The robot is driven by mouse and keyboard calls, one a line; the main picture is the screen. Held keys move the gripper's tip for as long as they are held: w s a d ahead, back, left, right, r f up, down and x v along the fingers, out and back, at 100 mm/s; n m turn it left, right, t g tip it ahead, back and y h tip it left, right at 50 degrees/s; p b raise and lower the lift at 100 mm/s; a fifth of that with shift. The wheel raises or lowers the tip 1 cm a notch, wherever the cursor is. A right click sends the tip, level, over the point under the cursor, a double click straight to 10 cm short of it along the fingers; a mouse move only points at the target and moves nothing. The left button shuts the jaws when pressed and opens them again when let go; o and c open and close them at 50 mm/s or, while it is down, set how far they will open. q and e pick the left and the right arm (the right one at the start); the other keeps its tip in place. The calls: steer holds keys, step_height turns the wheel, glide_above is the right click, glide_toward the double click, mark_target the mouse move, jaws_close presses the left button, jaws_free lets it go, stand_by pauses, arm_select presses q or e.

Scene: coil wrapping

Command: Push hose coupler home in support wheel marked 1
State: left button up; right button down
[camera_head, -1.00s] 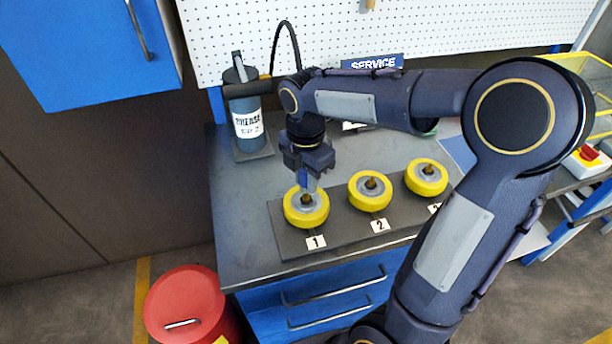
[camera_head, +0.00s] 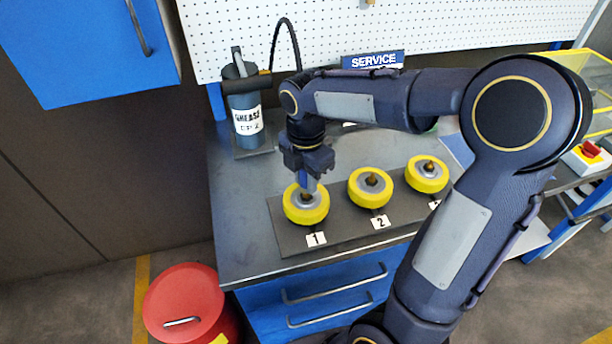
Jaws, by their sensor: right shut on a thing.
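Support wheel 1 (camera_head: 306,215) is the leftmost of three yellow wheels with grey hubs, lying flat on a dark board (camera_head: 290,240) on the bench. Its label "1" (camera_head: 316,238) is at the board's front edge. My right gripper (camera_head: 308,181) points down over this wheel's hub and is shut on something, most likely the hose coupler. The fingers hide most of the coupler, and I cannot tell how deep it sits on the hub. The black hose (camera_head: 291,38) arcs up from the grease pump (camera_head: 246,115) and drops behind my right arm. My left gripper is out of view.
Wheel 2 (camera_head: 370,201) and wheel 3 (camera_head: 427,183) stand to the right on the same board. A red lidded bin (camera_head: 182,295) is on the floor at front left. The pegboard (camera_head: 450,28) closes the back. The bench top left of the board is clear.

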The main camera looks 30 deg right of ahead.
steer(key=shift+f+b, duration=0.45)
steer(key=shift+f, duration=0.25)
steer(key=c, duration=1.1)
jaws_free()
step_height(320, 180, up, 8)
steer(key=shift+f, duration=0.1)
steer(key=s+a+f+m+t+y, duration=0.2)
steer(key=s+m, duration=0.6)
steer(key=m, duration=0.3)
steer(key=s+a+f+m+t+y, duration=0.1)
steer(key=s+a+f+m+t, duration=0.1)
steer(key=s+m, duration=0.7)
steer(key=shift+f+m+t+y, duration=0.45)
steer(key=shift+m+t, duration=0.35)
steer(key=shift+m, duration=0.4)
